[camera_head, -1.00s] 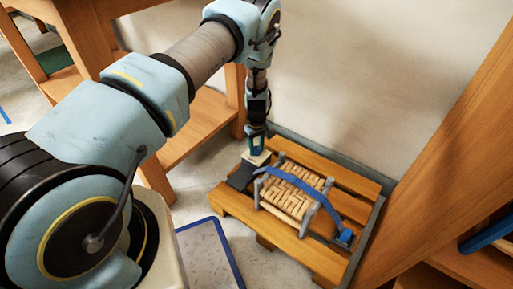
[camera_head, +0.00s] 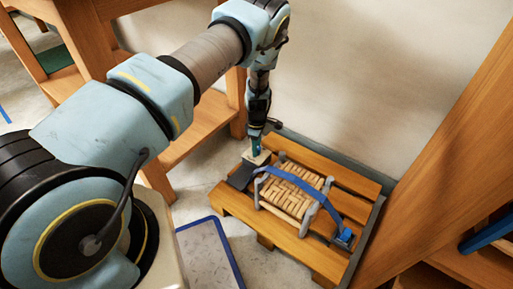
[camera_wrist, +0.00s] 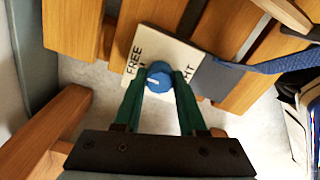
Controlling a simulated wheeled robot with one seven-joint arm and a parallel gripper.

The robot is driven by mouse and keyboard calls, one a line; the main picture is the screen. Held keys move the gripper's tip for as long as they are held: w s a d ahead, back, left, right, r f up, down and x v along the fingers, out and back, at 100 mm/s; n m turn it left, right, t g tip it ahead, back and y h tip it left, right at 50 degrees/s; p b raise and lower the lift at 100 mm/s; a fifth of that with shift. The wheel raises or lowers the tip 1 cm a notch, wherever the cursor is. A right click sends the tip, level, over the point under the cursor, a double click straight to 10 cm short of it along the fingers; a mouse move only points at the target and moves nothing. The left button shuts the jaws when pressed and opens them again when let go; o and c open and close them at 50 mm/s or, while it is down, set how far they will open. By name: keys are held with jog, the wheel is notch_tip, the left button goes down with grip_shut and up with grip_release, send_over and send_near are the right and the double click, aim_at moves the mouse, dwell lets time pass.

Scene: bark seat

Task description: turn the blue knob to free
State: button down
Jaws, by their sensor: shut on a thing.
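The blue knob (camera_wrist: 159,74) sits on a pale plate (camera_wrist: 178,47) in the wrist view. The word FREE is on the plate left of the knob; a partly covered word ending in HT is on the right. A small pale mark shows on the knob's left side, toward FREE. My gripper (camera_wrist: 160,86) has its green fingers on both sides of the knob and is shut on it. In the head view, my gripper (camera_head: 256,147) points down at the plate (camera_head: 258,158), and the knob is mostly hidden there.
A blue strap (camera_head: 300,183) runs from a dark piece beside the plate over a woven seat (camera_head: 293,187) to a blue fitting (camera_head: 345,236). All rest on a wooden pallet (camera_head: 325,262) by the wall. A wooden table stands left; a wooden upright (camera_head: 440,150) stands right.

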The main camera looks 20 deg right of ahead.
dwell(0.3)
jog(key=shift+c, duration=2.3)
grip_release()
notch_tip(320, 180, up, 11)
jog(key=p, duration=0.2)
jog(key=shift+p, duration=0.4)
jog(key=shift+f, duration=0.1)
